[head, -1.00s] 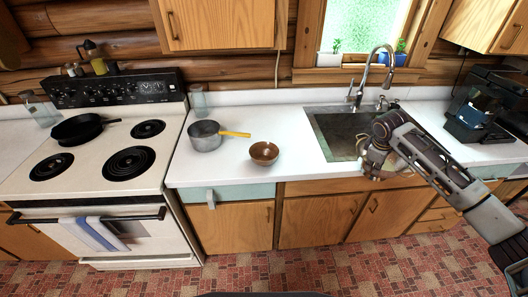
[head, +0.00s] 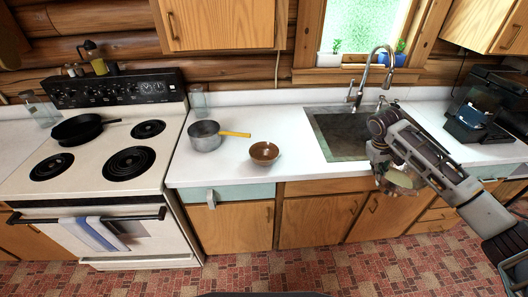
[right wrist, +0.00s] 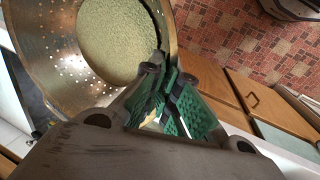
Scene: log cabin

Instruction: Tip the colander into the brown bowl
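The brown bowl (head: 264,152) stands upright on the white counter, left of the sink, and looks empty. My right gripper (head: 382,172) is in front of the counter edge below the sink, well right of the bowl. It is shut on the rim of the metal colander (head: 394,187). In the right wrist view the colander (right wrist: 45,60) shows its perforated wall and a pale green-yellow mass (right wrist: 115,40) inside. The green-padded fingers of the right gripper (right wrist: 163,92) meet at its rim. My left gripper is not in view.
A saucepan (head: 204,137) with a yellow handle stands left of the bowl. The sink (head: 338,135) with its faucet (head: 372,70) lies right of the bowl. A coffee machine (head: 476,110) stands at the right. The counter between bowl and sink is clear.

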